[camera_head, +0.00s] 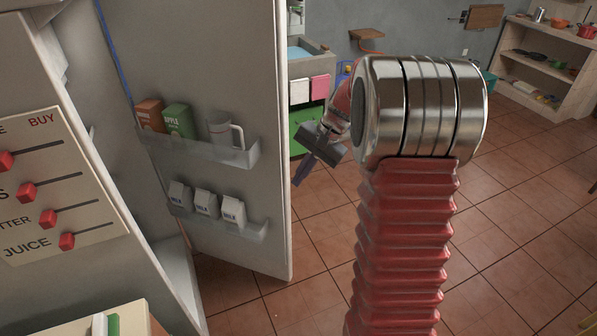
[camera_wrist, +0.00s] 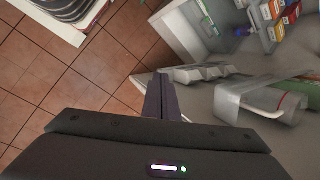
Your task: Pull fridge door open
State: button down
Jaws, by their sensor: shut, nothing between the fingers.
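The fridge door (camera_head: 250,60) stands open in the head view, its inner side showing. Its upper shelf holds a brown carton (camera_head: 149,115), a green apple carton (camera_head: 177,120) and a clear jug (camera_head: 222,131); its lower shelf holds milk cartons (camera_head: 206,204). My gripper (camera_head: 301,178) is shut and empty, just right of the door's free edge. In the wrist view, the shut fingers (camera_wrist: 158,88) are near the milk cartons (camera_wrist: 196,73) and the jug (camera_wrist: 268,102). I cannot tell whether they touch the door. No outer handle shows.
A board with red sliders (camera_head: 60,190) is at the left, by the fridge body. A sink counter (camera_head: 310,66) with towels stands behind the door. A wooden shelf unit (camera_head: 545,75) is at the far right. The tiled floor (camera_head: 520,230) at the right is mostly clear.

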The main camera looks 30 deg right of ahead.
jog(key=s+a+r+n+t+h, duration=0.1)
jog(key=s+a+r+n+h, duration=0.1)
jog(key=s+a+r+n, duration=0.3)
jog(key=s+a+r+n+t+h, duration=0.2)
jog(key=s+a+r+n, duration=0.4)
jog(key=s+a, duration=0.5)
jog(key=shift+s+a+r+h, duration=0.15)
jog(key=shift+s+a+h, duration=0.2)
jog(key=shift+s, duration=4)
